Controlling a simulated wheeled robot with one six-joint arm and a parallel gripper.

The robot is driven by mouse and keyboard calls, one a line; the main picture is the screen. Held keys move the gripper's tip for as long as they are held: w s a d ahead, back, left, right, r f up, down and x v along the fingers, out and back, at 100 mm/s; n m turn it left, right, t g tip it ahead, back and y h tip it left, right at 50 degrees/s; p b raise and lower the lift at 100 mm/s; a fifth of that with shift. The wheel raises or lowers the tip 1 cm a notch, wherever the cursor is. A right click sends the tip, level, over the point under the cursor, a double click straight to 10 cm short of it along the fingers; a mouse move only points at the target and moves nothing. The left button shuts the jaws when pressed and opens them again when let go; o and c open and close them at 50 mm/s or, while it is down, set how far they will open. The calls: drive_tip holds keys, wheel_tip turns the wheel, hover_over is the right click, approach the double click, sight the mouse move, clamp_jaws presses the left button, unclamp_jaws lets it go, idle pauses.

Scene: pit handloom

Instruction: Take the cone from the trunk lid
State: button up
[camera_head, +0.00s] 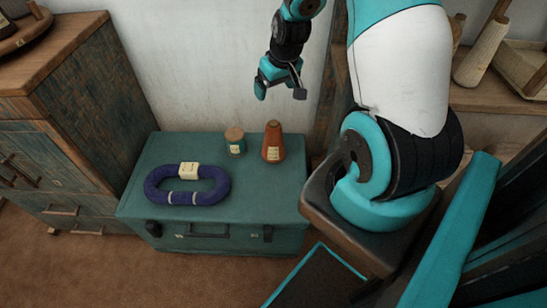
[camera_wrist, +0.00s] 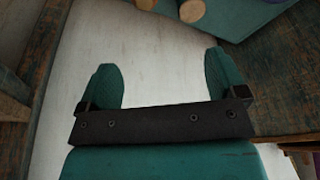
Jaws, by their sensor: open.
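An orange-brown cone (camera_head: 273,142) with a paper label stands upright on the green trunk lid (camera_head: 265,188), toward its back right. My gripper (camera_head: 280,92) hangs in the air above the back of the trunk, apart from the cone, with nothing between its fingers. In the wrist view my gripper (camera_wrist: 163,88) shows two teal fingers spread wide, with pale wall between them. At the top of that view, part of the lid (camera_wrist: 245,15) shows with a round tan end (camera_wrist: 192,10), probably the cone or the spool beside it; I cannot tell which.
A small labelled spool (camera_head: 235,141) stands just left of the cone. A blue yarn hank (camera_head: 187,185) with a tag lies at the lid's left. A wooden cabinet (camera_head: 85,100) stands left of the trunk. A shelf with pale cones (camera_head: 482,52) is at the right. The lid's front right is clear.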

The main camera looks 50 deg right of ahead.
sight(274, 123)
drive_tip(key=d+x, duration=0.1)
drive_tip(key=x, duration=0.3)
drive_tip(key=s+b+x, duration=0.1)
drive_tip(key=x, duration=0.4)
drive_tip(key=d+x, duration=0.1)
drive_tip(key=x, duration=0.4)
drive_tip(key=shift+s+d+f+b, duration=0.3)
drive_tip(key=shift+s+f+b, duration=0.05)
drive_tip(key=shift+b, duration=0.05)
drive_tip(key=x, duration=0.5)
drive_tip(key=shift+a+f+b, duration=0.1)
drive_tip(key=shift+f+b, duration=0.2)
drive_tip(key=shift+w, duration=0.1)
drive_tip(key=c, duration=1.4)
drive_tip(key=shift+r, duration=0.1)
